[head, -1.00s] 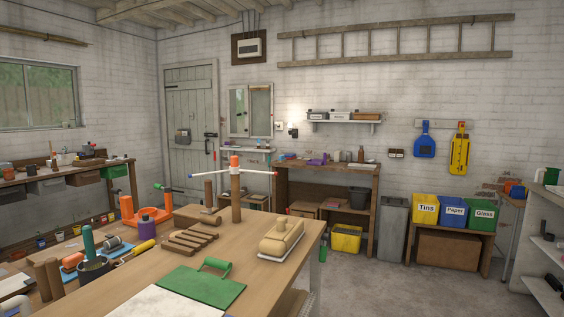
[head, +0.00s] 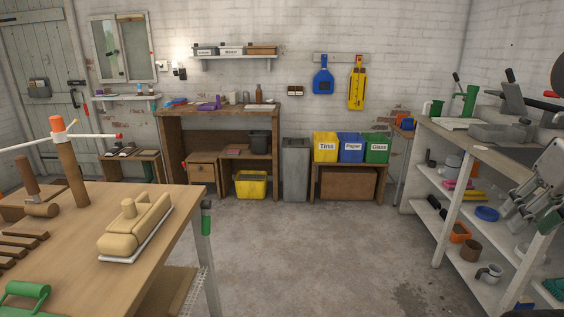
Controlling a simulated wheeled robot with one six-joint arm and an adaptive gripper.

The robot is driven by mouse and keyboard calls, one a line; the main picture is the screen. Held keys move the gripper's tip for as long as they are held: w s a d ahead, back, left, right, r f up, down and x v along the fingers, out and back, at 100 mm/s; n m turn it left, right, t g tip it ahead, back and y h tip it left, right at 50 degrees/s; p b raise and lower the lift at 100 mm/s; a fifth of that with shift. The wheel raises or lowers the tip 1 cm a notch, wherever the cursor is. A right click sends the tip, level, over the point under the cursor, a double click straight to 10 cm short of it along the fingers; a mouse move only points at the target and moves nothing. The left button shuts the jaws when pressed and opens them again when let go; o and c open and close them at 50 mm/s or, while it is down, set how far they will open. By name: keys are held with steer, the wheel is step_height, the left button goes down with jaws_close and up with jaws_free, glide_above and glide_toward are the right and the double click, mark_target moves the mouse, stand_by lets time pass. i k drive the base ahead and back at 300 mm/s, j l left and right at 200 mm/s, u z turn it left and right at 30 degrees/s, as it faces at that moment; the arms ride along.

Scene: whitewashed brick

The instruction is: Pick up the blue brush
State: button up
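A blue long-handled, flat-bodied thing (head: 323,76) hangs on the far wall from a rack, left of a yellow one. It looks like a dustpan or dustpan-and-brush set; I cannot tell whether a separate brush is in it. I make out no other clear blue brush. My gripper (head: 521,212) shows at the right edge of the head view, grey and jointed, in front of the right-hand shelving and far from the blue thing. I cannot make out whether its fingers are open.
A wooden table (head: 170,215) with a tan block-shaped tool (head: 137,228) fills the left front. White shelving (head: 455,215) stands at right. Labelled bins (head: 351,147), a grey bin (head: 295,170) and a workbench (head: 220,115) line the far wall. Open concrete floor lies between.

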mark_target(168, 106)
steer(key=i+l, duration=0.1)
steer(key=i, duration=0.95)
steer(key=i+u, duration=0.1)
steer(key=i, duration=1)
steer(key=i+u, duration=0.2)
steer(key=i, duration=0.3)
steer(key=i+u, duration=0.2)
steer(key=i, duration=0.25)
steer(key=i+l+u, duration=0.25)
steer(key=i, duration=0.2)
steer(key=i+l+u, duration=0.2)
steer(key=i, duration=0.3)
steer(key=i+j+u, duration=0.2)
steer(key=i+u, duration=0.2)
steer(key=i+j+u, duration=0.1)
steer(key=i+u, duration=0.7)
steer(key=i+l+u, duration=0.2)
steer(key=i+u, duration=0.2)
steer(key=i, duration=0.85)
steer(key=i+z, duration=0.75)
steer(key=i, duration=0.15)
